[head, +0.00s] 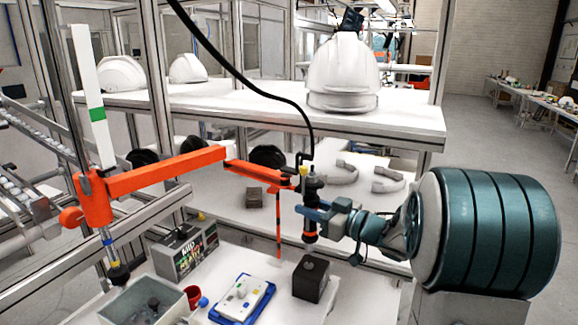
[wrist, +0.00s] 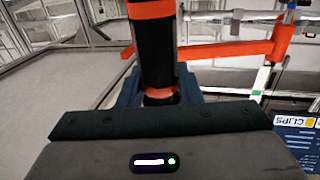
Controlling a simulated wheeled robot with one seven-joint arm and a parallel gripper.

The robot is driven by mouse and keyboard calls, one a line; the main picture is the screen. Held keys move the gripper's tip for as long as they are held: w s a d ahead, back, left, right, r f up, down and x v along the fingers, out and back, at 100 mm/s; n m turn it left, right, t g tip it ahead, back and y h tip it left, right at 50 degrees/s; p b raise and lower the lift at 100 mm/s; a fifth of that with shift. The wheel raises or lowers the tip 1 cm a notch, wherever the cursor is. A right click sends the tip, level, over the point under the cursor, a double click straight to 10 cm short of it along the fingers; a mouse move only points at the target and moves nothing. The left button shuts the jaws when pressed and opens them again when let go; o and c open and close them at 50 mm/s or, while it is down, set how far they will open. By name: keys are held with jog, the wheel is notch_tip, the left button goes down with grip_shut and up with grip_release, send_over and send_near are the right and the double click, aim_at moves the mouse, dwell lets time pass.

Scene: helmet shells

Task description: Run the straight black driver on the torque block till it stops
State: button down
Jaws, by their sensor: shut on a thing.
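The straight black driver (head: 311,222), with orange bands, stands upright, hung from the end of the orange arm. My gripper (head: 312,213) is shut around its body from the right. In the wrist view the driver (wrist: 154,50) rises between my blue-grey fingers (wrist: 160,92). The torque block (head: 311,281) is a dark cube on the white bench, directly below the driver. A short grey part shows between driver and block; I cannot tell whether the tip is seated. The driver's tip is hidden in the wrist view.
The orange arm (head: 160,172) spans left of the driver, with a black hose above. A blue-edged tray (head: 226,312), a grey bin (head: 112,313), a red cup (head: 193,294) and a labelled box (head: 178,262) stand left of the block. White helmets (head: 342,72) sit on the upper shelf.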

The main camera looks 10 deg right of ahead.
aim_at(312, 188)
jog(key=shift+f, duration=0.6)
dwell(1.5)
jog(key=shift+r+p, duration=2.4)
jog(key=shift+r, duration=0.8)
